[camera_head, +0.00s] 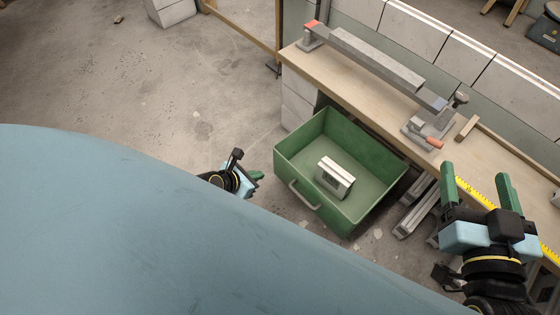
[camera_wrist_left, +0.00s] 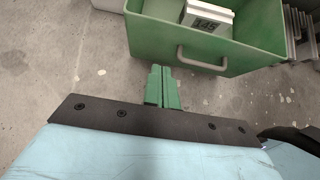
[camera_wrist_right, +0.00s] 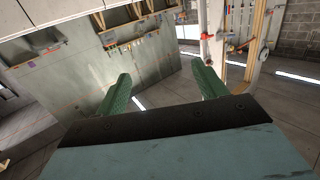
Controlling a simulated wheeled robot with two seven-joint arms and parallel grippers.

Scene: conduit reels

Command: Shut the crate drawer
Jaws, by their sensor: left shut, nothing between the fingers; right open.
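The green crate drawer (camera_head: 290,163) stands pulled out from under the workbench, with its light handle (camera_head: 304,196) on the front wall. A white and grey block with a dark number plate (camera_head: 335,177) lies inside it. The drawer front (camera_wrist_left: 160,45) and handle (camera_wrist_left: 202,62) also show in the left wrist view. My left gripper (camera_head: 258,176) is shut and empty, just in front of the drawer and left of the handle; its green fingers (camera_wrist_left: 162,88) appear apart from the front wall. My right gripper (camera_head: 478,178) is open and empty, over the right end of the bench.
The wooden workbench (camera_head: 350,87) carries a long grey bar (camera_head: 368,57) and a clamp (camera_head: 435,127). Grey metal profiles (camera_head: 417,208) lie right of the drawer. A yellow tape (camera_head: 475,193) is near my right gripper. The concrete floor left of the drawer is clear.

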